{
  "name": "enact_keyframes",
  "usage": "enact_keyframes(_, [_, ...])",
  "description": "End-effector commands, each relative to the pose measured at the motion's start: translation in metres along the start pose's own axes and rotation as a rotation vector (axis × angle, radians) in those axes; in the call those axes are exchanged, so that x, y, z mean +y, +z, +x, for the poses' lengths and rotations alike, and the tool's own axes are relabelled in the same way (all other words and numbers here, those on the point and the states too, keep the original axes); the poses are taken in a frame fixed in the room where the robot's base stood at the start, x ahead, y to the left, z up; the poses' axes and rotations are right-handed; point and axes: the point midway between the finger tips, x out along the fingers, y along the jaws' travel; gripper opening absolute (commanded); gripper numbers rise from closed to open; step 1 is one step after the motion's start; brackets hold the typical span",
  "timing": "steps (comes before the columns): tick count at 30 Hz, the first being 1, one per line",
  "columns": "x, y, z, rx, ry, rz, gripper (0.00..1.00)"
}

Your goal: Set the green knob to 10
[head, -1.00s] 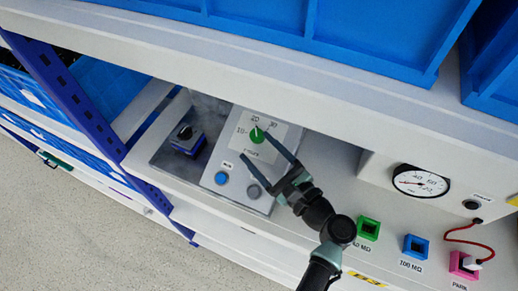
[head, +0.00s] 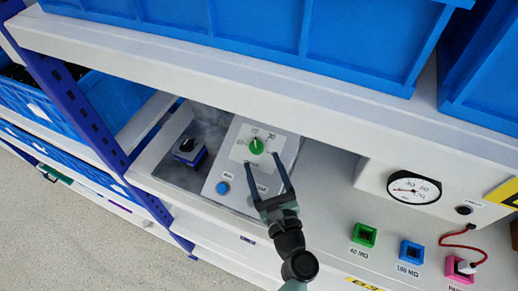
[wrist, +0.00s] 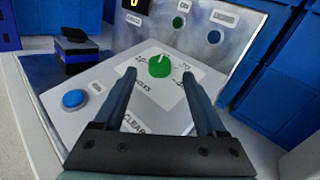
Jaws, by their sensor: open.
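In the wrist view the knob (wrist: 159,66) carries a white pointer line aimed up and slightly right. My gripper (head: 262,172) is open, its two fingers reaching toward the knob from the front. In the wrist view my gripper (wrist: 160,80) has a finger on each side of the knob, with clear gaps; I cannot tell how far the tips are from the panel.
A blue button (head: 223,188) is on the panel's lower left. A dark block with a black knob (head: 188,151) stands left. A gauge (head: 414,187), green socket (head: 364,235), blue socket (head: 411,252) and pink socket with red cable (head: 457,268) are right. A shelf edge (head: 330,125) overhangs behind.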

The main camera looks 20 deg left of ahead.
Motion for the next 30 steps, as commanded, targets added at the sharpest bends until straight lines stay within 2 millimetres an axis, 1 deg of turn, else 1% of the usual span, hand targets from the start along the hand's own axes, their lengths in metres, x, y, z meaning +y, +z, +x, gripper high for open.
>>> enact_keyframes(1, [-0.001,0.002,0.011,-0.001,0.001,0.000,0.73])
enact_keyframes(3, [0.000,0.002,0.021,0.000,0.002,0.000,0.73])
enact_keyframes(7, [0.000,0.001,0.035,-0.001,0.001,-0.001,0.73])
enact_keyframes(12, [0.000,0.000,0.043,0.001,0.000,0.000,0.73])
enact_keyframes(19, [0.000,-0.001,0.043,0.001,0.000,-0.001,0.73])
enact_keyframes(20, [0.000,-0.001,0.043,0.001,0.000,-0.001,0.72])
enact_keyframes(21, [0.000,-0.001,0.043,0.001,0.000,-0.001,0.64])
enact_keyframes(26, [0.000,-0.001,0.043,0.001,0.000,-0.001,0.36])
enact_keyframes(30, [0.000,-0.001,0.043,0.001,0.000,-0.001,0.10])
